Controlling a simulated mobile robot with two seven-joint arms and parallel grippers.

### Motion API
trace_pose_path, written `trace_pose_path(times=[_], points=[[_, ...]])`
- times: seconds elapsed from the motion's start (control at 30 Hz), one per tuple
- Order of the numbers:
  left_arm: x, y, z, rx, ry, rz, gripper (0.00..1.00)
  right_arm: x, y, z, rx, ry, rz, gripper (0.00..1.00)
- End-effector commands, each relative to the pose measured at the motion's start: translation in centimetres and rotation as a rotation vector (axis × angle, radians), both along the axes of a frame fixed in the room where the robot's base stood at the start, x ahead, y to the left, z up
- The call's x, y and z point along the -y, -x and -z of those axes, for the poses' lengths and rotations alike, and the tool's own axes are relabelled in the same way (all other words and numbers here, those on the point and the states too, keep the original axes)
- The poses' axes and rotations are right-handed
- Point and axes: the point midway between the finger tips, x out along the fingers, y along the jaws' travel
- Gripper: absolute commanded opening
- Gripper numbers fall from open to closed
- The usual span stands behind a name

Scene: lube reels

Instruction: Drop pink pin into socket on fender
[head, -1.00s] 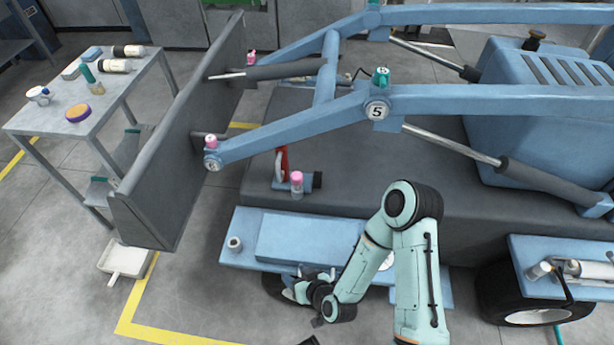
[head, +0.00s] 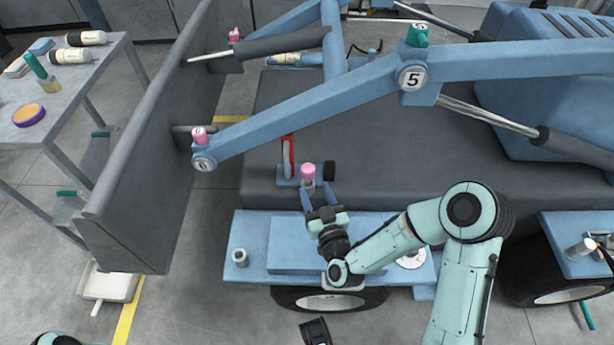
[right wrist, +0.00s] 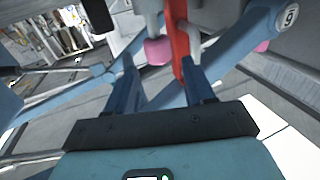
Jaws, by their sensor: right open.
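The pink pin (head: 308,172), pink-capped with a grey lower part, stands upright on the dark chassis ledge beside a red handle. My right gripper (head: 318,193) is open, its two blue fingers pointing at the pin from the near side. In the right wrist view, the pin's pink cap (right wrist: 158,51) shows ahead of the open fingers, just left of the red handle; whether they touch the pin is unclear. The blue fender (head: 255,271) is below my right arm. A small round grey socket (head: 239,256) stands at its left end, empty as far as I see. My left gripper is not recognizable.
Pink-topped pins also sit on the loader arm joint marked 6 (head: 199,136) and farther back (head: 234,36). The blue loader arm (head: 300,111) passes above the chassis. The red handle (head: 288,157) is close to the pin. A side table (head: 60,118) stands left.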

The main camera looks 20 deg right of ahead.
Motion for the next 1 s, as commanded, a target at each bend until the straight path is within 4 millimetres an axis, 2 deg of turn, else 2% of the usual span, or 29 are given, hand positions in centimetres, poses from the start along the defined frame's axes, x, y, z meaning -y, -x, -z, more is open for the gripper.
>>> trace_pose_path(times=[0.1, 0.3, 0.6, 0.9, 0.93, 1.0], points=[[-0.1, 0.5, 0.4, -0.016, 0.001, -0.001, 0.43, 0.2, -1.7, 0.0, 0.001, -0.001, 0.0, 0.53], [-0.1, 1.0, 0.8, -0.032, 0.003, -0.001, 0.43, 0.5, -3.0, 0.1, 0.0, -0.002, 0.001, 0.53], [-0.4, 3.2, 2.8, -0.109, 0.006, -0.006, 0.43, 1.3, -7.0, 0.4, -0.001, -0.001, 0.0, 0.53], [-0.5, 3.5, 2.9, -0.117, 0.007, -0.007, 0.43, 1.3, -7.5, 0.3, -0.002, -0.001, -0.001, 0.53], [-0.5, 3.5, 2.9, -0.116, 0.007, -0.007, 0.43, 1.3, -7.5, 0.3, -0.002, 0.0, -0.001, 0.47], [-0.5, 3.5, 2.9, -0.116, 0.007, -0.007, 0.43, 1.3, -7.5, 0.3, -0.002, 0.0, -0.001, 0.24]])
